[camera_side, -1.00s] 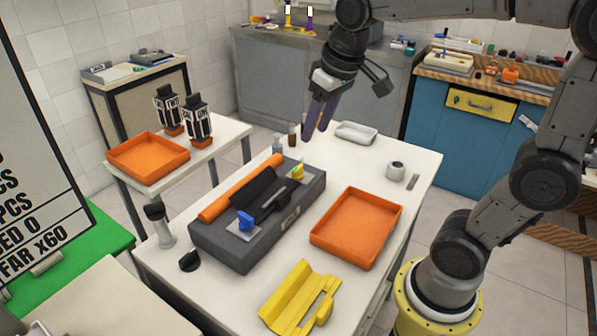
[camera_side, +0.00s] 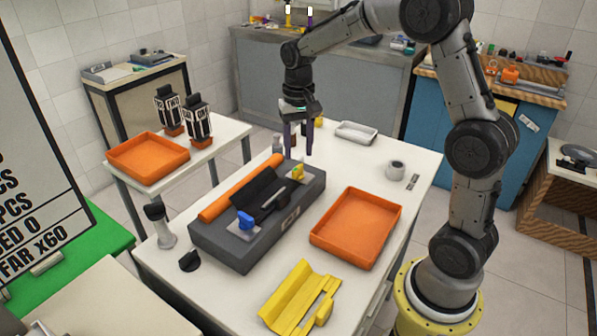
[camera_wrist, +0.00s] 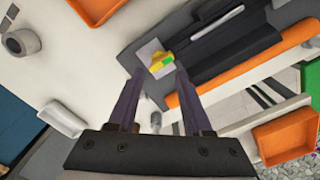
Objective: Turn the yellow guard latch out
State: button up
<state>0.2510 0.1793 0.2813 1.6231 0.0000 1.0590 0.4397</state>
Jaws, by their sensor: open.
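The yellow guard latch (camera_side: 298,172), small with a green patch, sits on a light plate at the far right end of the dark grey copier unit (camera_side: 230,247). In the wrist view the latch (camera_wrist: 161,66) shows just beyond and between my fingertips. My gripper (camera_side: 297,153) points down above that end of the unit, fingers apart and empty. The gripper (camera_wrist: 157,76) also shows in the wrist view, with the latch framed between its fingers. I cannot tell the exact height gap. A blue latch (camera_side: 245,220) sits at the unit's near end.
An orange roller (camera_side: 238,190) lies along the unit's left side. An empty orange tray (camera_side: 355,228) is to its right and a yellow guard-like part (camera_side: 290,298) in front. Small bottles (camera_side: 278,143) stand behind the unit, near my gripper.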

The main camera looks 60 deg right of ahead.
aim_at(298, 167)
jog(key=m, duration=1)
jog(key=shift+f, duration=2.7)
jog(key=shift+f, duration=0.35)
jog(key=shift+r, duration=0.2)
